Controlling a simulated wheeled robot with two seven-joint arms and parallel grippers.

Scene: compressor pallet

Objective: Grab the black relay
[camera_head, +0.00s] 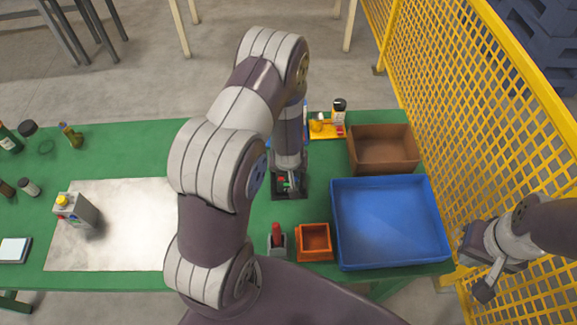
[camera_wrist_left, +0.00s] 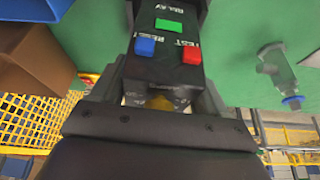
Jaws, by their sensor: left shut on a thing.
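The black relay (camera_wrist_left: 170,55) shows large in the left wrist view, with a green, a blue and a red button and white lettering on its face. My left gripper (camera_wrist_left: 158,98) is shut on it, with a finger on either side of its near end. In the head view the relay (camera_head: 289,186) is at the table, under my left wrist, and mostly hidden by it. I cannot tell whether it still touches the table. My right gripper (camera_head: 484,272) is off the table at the lower right, by the fence, away from the relay; its jaw opening is unclear.
On the green table (camera_head: 330,185), a blue tray (camera_head: 440,215), a brown box (camera_head: 384,165) and a small orange bin (camera_head: 314,254) stand right of the relay. A red-topped part (camera_head: 277,241) is in front. A metal fitting (camera_wrist_left: 281,75) is near. A yellow fence (camera_head: 480,100) borders the right.

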